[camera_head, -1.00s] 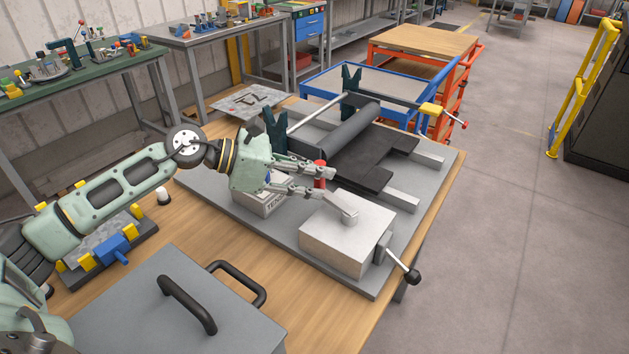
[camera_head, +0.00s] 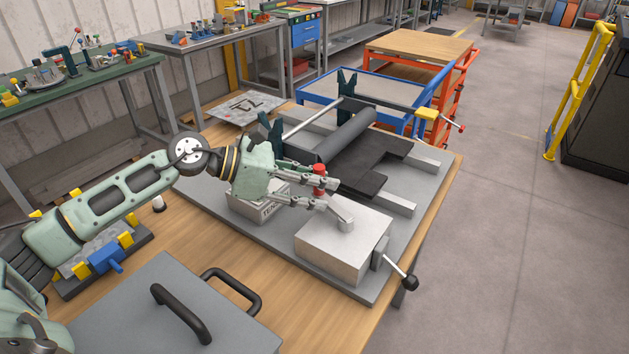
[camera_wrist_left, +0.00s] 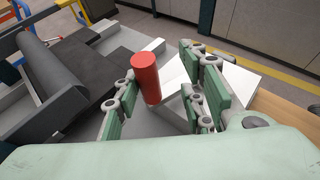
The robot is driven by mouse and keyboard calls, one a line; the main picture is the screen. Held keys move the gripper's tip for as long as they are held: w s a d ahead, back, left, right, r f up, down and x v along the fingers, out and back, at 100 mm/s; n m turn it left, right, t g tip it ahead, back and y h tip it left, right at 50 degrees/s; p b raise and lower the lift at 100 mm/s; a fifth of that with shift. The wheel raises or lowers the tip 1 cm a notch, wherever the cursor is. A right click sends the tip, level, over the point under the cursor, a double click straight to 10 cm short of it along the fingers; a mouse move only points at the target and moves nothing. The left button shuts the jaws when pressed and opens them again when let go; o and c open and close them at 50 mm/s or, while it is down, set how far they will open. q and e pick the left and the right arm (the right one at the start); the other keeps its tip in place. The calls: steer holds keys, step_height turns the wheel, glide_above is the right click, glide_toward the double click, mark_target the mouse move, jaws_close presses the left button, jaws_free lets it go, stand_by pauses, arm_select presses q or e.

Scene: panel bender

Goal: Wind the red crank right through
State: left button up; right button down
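The red crank's upright red grip (camera_head: 319,178) stands beside a pale grey box (camera_head: 342,248). A small metal hub (camera_head: 346,224) sits on top of the box; the arm between hub and grip is mostly hidden by my fingers. My left gripper (camera_head: 330,193) reaches in from the left with its fingers spread on either side of the grip. In the left wrist view the red grip (camera_wrist_left: 147,78) stands between the open fingers, nearer the left one; a clear gap separates it from the right one. My right gripper is in neither view.
A dark roller (camera_head: 348,136) and dark flat sheet lie behind the grip. A black-knobbed lever (camera_head: 408,282) sticks out at the box's right. A small labelled block (camera_head: 258,203) sits under my gripper. A grey lidded case (camera_head: 165,310) with black handles stands in front.

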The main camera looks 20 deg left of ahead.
arm_select(q)
steer(key=v, duration=0.8)
steer(key=shift+f, duration=0.1)
stand_by(0.4)
